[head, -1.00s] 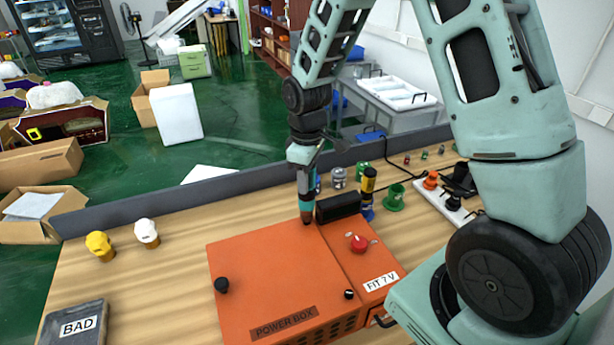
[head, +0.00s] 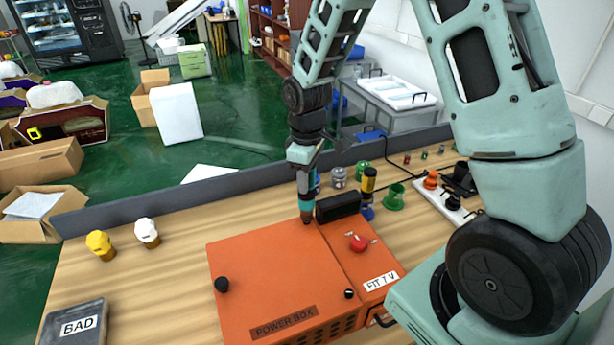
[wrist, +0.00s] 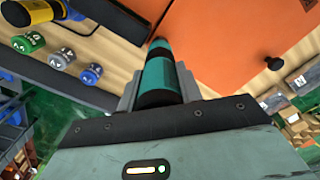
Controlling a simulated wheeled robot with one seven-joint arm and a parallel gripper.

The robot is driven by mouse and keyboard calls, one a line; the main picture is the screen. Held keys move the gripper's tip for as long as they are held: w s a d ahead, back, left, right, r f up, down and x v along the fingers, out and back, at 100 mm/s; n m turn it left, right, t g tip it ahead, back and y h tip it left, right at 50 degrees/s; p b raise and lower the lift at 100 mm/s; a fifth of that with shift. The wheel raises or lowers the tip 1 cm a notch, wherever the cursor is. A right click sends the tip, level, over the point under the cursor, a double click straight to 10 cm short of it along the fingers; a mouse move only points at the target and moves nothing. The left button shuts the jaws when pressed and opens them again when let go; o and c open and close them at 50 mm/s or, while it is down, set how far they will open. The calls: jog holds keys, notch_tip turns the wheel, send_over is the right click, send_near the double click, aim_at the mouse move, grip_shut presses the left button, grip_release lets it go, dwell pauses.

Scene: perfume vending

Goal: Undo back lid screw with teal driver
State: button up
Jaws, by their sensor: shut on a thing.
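My gripper (head: 306,188) is shut on the teal driver (head: 306,206) at the back edge of the orange power box (head: 260,260). The driver, teal with black bands, also shows between the fingers in the wrist view (wrist: 159,75). It points down, and its tip end is at the back corner of the box lid, beside the black block. The back lid screw is hidden under the driver. Two black knobs show on the lid, one at the left (head: 221,285) and one at the front right (head: 349,294). The left one also shows in the wrist view (wrist: 274,63).
A black block (head: 338,205) stands right of the driver. A yellow-and-black tool (head: 369,180), a green cup (head: 394,197) and small cans (head: 339,177) stand behind it. A red knob (head: 358,242) is on the box's right part. The table's left side holds two capped items and a BAD bin (head: 75,326).

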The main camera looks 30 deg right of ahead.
jog(key=shift+f+b, duration=0.5)
jog(key=shift+f, duration=0.35)
dwell(2.3)
jog(key=shift+r+p, duration=2.85)
jog(key=shift+r, duration=0.75)
jog(key=shift+f, duration=0.1)
